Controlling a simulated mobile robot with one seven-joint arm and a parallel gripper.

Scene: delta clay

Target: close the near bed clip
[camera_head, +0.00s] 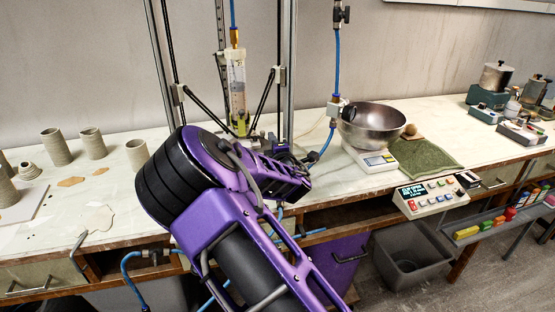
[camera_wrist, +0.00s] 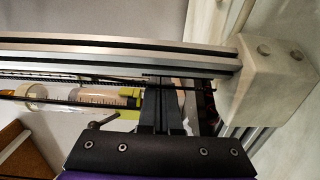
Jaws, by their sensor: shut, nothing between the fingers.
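My gripper (camera_wrist: 162,88) shows in the wrist view, with its two dark fingers together and nothing between them. In the head view my purple arm reaches to the foot of the clay printer, and its wrist hides the fingertips and most of the print bed. The printer's syringe (camera_head: 237,85) hangs above that spot; it also shows in the wrist view (camera_wrist: 105,97), left of the fingers. A small lever with a dark knob (camera_wrist: 94,124) lies left of the fingers in the wrist view. I cannot tell whether it is the near bed clip. No clip is clearly visible.
Metal rails (camera_wrist: 110,57) run close beyond my fingers, ending at a pale corner block (camera_wrist: 268,75). A steel bowl (camera_head: 373,128) sits on a scale (camera_head: 378,161) right of the printer. Clay cups (camera_head: 93,144) stand on the left. A control box (camera_head: 430,197) is at the bench's front edge.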

